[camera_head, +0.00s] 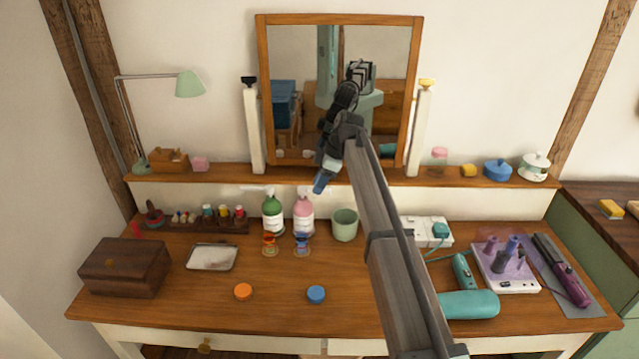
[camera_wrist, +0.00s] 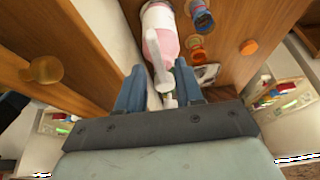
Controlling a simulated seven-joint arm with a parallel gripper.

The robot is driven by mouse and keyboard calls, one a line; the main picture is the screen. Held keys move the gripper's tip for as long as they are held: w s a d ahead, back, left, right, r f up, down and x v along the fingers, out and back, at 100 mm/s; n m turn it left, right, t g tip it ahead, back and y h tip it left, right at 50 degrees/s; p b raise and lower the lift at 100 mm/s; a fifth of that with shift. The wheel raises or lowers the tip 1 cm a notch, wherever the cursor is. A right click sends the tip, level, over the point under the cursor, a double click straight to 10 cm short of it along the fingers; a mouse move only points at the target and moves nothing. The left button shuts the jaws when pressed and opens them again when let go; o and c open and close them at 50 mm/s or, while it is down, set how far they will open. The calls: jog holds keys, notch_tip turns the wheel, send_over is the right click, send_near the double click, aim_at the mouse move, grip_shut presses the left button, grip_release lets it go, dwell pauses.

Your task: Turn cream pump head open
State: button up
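A pink pump bottle (camera_head: 303,219) stands upright on the dresser top; it also shows in the wrist view (camera_wrist: 167,46). Its white pump head (camera_wrist: 156,48) points toward my gripper in the wrist view, with its end in the gap between the fingers. A green pump bottle (camera_head: 272,217) with a white pump head (camera_head: 256,189) stands just left of it. My gripper (camera_head: 321,183) is above and slightly right of the pink bottle. In the wrist view its two blue fingers (camera_wrist: 160,92) are apart, open around the pump's end. I cannot tell whether they touch it.
A mirror (camera_head: 262,90) stands on the back shelf (camera_head: 225,175). A green cup (camera_head: 345,226) stands right of the pink bottle. Two small orange and blue jars (camera_head: 269,245) (camera_head: 301,244) stand in front. The dresser's front middle holds only an orange lid (camera_head: 243,291) and a blue lid (camera_head: 316,294).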

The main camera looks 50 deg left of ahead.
jog(key=shift+f, duration=0.1)
grip_shut()
dwell(0.4)
jog(key=shift+s, duration=0.1)
dwell(1.0)
